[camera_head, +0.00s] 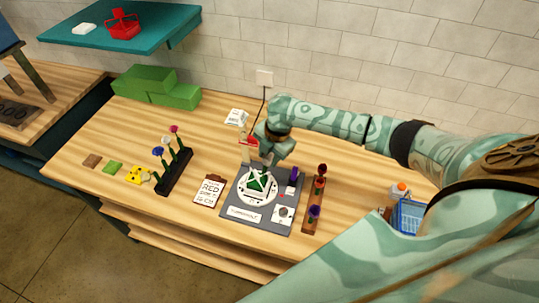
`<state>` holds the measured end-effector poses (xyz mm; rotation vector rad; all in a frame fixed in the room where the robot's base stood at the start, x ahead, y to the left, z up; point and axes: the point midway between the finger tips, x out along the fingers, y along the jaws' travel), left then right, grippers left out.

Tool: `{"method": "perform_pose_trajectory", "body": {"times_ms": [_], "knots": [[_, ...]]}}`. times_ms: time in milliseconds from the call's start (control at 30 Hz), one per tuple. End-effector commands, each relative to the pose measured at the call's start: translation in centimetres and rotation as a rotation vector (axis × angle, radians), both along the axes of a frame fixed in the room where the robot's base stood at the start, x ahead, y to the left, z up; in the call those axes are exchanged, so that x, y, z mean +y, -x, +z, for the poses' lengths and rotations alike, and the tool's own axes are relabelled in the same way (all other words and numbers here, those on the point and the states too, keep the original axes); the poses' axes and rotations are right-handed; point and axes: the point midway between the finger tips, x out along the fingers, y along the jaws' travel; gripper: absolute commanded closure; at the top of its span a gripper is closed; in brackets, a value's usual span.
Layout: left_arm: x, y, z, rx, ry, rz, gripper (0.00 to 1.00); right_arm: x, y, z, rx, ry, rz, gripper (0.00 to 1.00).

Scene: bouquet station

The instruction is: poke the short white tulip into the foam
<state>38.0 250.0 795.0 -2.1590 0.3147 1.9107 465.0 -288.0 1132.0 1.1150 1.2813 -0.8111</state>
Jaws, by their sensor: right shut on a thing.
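The green foam (257,186) sits in a round white dish (243,192) on a dark grey mat (242,225). My right gripper (267,161) is just above and behind the foam, pointing down. It is shut on a thin thing, which I take for the short white tulip; its bloom and stem are mostly hidden by the gripper. I cannot tell whether the stem touches the foam. A white flower (166,141) stands in the black rack (174,174) at the left, between a blue and a pink one. My left gripper is not in view.
A wooden rack (312,211) with red and purple flowers stands right of the mat. An order card (209,190) lies left of it. A beige and red item (247,147) stands behind the dish. A blue basket (408,215) is at the right, green blocks (157,86) at the back left.

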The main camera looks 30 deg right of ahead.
Motion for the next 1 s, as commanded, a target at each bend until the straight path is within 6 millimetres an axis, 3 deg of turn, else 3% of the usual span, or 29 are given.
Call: {"method": "perform_pose_trajectory", "body": {"times_ms": [1000], "knots": [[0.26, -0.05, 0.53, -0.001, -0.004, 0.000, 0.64, 0.06, -0.03, -0.28, 0.000, 0.000, 0.000, 0.77]]}}
